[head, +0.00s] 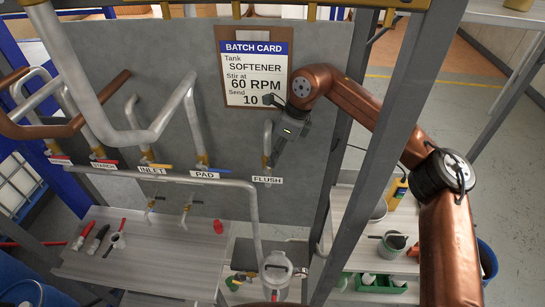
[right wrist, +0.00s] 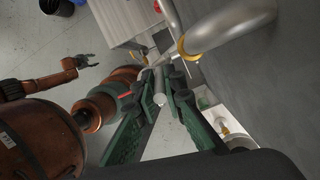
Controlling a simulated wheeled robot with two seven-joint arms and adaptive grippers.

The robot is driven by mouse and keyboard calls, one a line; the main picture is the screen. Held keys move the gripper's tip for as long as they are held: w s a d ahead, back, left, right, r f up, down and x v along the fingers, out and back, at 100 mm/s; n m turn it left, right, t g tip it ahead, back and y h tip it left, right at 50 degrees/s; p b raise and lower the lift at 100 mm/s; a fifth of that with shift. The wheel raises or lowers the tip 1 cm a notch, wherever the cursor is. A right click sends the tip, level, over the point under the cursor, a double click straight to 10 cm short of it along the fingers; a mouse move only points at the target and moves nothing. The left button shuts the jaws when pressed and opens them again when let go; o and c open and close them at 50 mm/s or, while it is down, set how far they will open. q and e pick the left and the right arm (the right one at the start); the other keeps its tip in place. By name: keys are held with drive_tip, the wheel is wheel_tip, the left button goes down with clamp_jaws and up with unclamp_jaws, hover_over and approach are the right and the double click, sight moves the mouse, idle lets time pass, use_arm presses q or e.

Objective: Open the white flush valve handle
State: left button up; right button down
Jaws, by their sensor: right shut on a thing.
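The FLUSH label (head: 267,180) is on the grey panel, under a short grey pipe (head: 267,135).
A batch card (head: 254,75) hangs above. A grey frame post (head: 385,130) stands close to my right arm. A bench (head: 150,255) with tools is below left.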

drive_tip(key=c, duration=2)
unclamp_jaws()
drive_tip(key=shift+f, duration=0.1)
drive_tip(key=shift+r, duration=0.2)
use_arm(q)
drive_tip(key=shift+s, duration=0.35)
use_arm(e)
drive_tip(key=v, duration=1.1)
drive_tip(key=shift+d+r, duration=0.15)
drive_tip(key=shift+r, duration=0.15)
